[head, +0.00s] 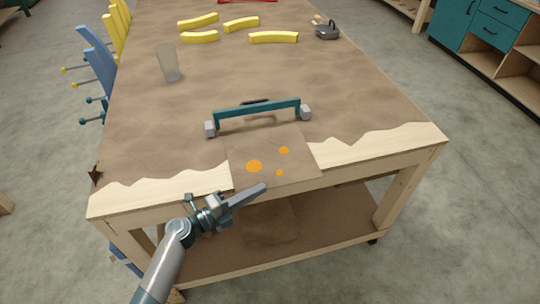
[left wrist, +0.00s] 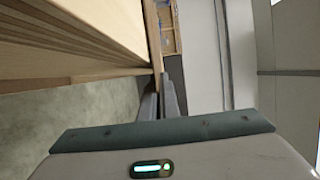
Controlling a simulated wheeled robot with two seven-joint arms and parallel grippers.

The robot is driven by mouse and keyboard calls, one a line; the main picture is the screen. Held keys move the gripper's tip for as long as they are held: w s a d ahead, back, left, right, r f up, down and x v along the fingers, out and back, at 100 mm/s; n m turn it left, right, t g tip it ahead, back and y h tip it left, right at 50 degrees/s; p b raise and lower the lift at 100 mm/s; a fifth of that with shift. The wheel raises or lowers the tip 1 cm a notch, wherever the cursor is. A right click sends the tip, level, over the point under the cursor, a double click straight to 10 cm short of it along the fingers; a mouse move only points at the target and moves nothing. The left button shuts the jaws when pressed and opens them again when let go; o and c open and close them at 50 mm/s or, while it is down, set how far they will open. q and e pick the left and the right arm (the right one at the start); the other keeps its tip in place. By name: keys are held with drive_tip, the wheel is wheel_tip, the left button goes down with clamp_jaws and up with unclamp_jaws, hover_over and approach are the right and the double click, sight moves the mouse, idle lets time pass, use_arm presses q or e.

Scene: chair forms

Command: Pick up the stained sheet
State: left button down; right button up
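The stained sheet (head: 282,168) is a thin brown sheet with orange spots. It lies flat at the front of the workbench, and its near edge reaches out over the bench's front edge. My left gripper (head: 262,188) is at the sheet's near edge, pointing right. In the left wrist view its two fingers (left wrist: 160,105) are close together with a very narrow gap. The frames do not show clearly whether the sheet's edge lies between them. My right gripper is not in view.
A teal bar clamp (head: 257,110) stands just behind the sheet on the workbench (head: 350,95). A clear glass (head: 168,64), yellow curved pieces (head: 273,37) and a dark metal object (head: 327,31) lie farther back. Blue and yellow chair forms stand at the left. A lower shelf is under the bench.

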use_arm(q)
drive_tip(key=shift+r, duration=0.1)
drive_tip(key=shift+r, duration=0.5)
drive_tip(key=s+d+r+p, duration=0.2)
drive_tip(key=s+d+r, duration=0.5)
drive_tip(key=d+r, duration=0.2)
drive_tip(key=shift+d+r, duration=0.2)
drive_tip(key=shift+r, duration=0.2)
drive_tip(key=shift+a, duration=0.1)
idle(0.3)
